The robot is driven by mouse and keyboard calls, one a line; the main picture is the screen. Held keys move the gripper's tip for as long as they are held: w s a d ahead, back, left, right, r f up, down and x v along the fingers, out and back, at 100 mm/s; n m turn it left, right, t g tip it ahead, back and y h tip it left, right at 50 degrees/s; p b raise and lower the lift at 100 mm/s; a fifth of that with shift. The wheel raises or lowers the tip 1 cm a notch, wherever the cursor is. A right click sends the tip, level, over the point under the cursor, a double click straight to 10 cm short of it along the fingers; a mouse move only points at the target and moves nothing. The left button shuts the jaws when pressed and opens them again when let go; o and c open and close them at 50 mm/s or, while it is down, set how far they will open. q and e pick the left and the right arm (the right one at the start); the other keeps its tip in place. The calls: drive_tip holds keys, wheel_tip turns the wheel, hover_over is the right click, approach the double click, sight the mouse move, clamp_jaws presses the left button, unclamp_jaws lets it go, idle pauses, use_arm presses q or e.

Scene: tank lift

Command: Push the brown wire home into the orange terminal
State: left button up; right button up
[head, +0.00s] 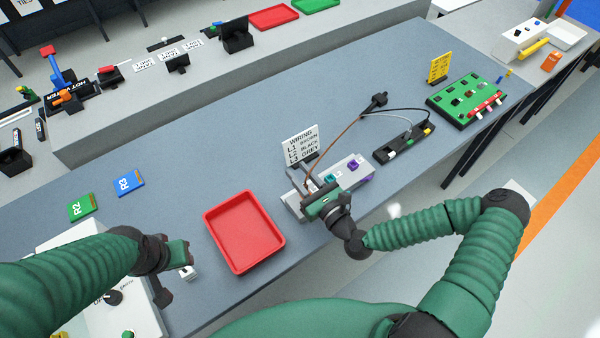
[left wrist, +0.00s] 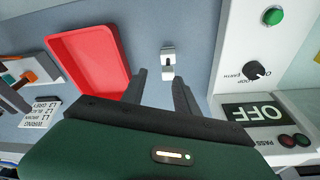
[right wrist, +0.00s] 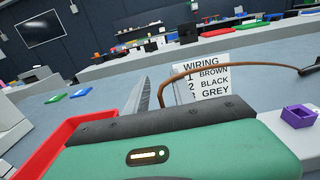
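The brown wire (head: 346,132) runs from a black plug (head: 378,101) to the pale terminal block (head: 292,200), where my right gripper (head: 311,190) hovers. In the right wrist view the brown wire (right wrist: 240,66) arches past the wiring sign, and its near end drops between my right fingers (right wrist: 166,98), which stand apart. The orange terminal is hidden in the head view; an orange piece (left wrist: 38,77) by the block in the left wrist view may be it. I cannot tell how deep the wire sits. My left gripper (left wrist: 160,88) is open and empty, away from the block.
A red tray (head: 245,232) lies left of the block. The wiring sign (head: 301,145) stands behind it. Teal (head: 328,178) and purple (head: 353,165) pieces sit on its right. A small metal piece (left wrist: 168,62) lies beyond my left fingers. A green board (head: 465,100) is far right.

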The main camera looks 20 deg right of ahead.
drive_tip(key=shift+s, duration=0.1)
drive_tip(key=shift+s+d+f, duration=0.1)
drive_tip(key=shift+s+d, duration=0.05)
drive_tip(key=shift+s, duration=0.15)
drive_tip(key=b+v, duration=0.1)
drive_tip(key=v, duration=0.5)
drive_tip(key=shift+s+d, duration=0.1)
drive_tip(key=shift+s, duration=0.1)
drive_tip(key=p+v, duration=0.3)
drive_tip(key=v, duration=0.6)
drive_tip(key=shift+s, duration=0.25)
drive_tip(key=shift+d, duration=0.1)
